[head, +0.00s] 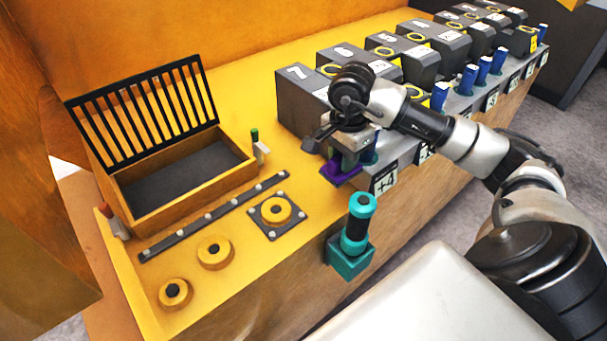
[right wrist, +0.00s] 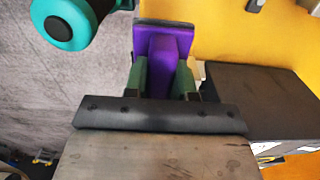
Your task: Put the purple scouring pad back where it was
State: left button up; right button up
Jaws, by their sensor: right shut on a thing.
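In the right wrist view the pad (right wrist: 178,38) shows between two green fingertips (right wrist: 162,78), with a raised purple grip in the middle. I cannot tell whether the pad touches the bench or hangs just above it. My left gripper is not in view.
Grey numbered castings (head: 295,95) stand in a row behind my right gripper. Blue-handled items (head: 467,80) line the labelled front ledge. A teal holder with a teal cylinder (head: 358,220) hangs at the front edge. An open wooden box (head: 185,212) and yellow rings (head: 214,251) are at left.

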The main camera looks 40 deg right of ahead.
jog(key=w+a+f+p, duration=0.1)
jog(key=w+f, duration=0.1)
jog(key=w, duration=0.1)
jog(key=w+a+f+p, duration=0.1)
jog(key=w+f, duration=0.1)
jog(key=w, duration=0.1)
jog(key=w+a+f+p, duration=0.1)
jog(key=w+a, duration=0.1)
jog(key=w, duration=0.1)
jog(key=shift+w+f, duration=0.25)
jog(key=shift+f, duration=0.15)
jog(key=shift+w+a+f, duration=0.1)
jog(key=shift+w+f, duration=0.1)
jog(key=shift+w, duration=0.05)
notch_tip(320, 180, down, 4)
jog(key=shift+r+p, duration=0.2)
jog(key=shift+p, duration=0.9)
jog(key=shift+f, duration=0.25)
jog(key=shift+f, duration=0.1)
jog(key=shift+f+b, duration=0.15)
jog(key=shift+b, duration=0.15)
jog(key=o, duration=0.9)
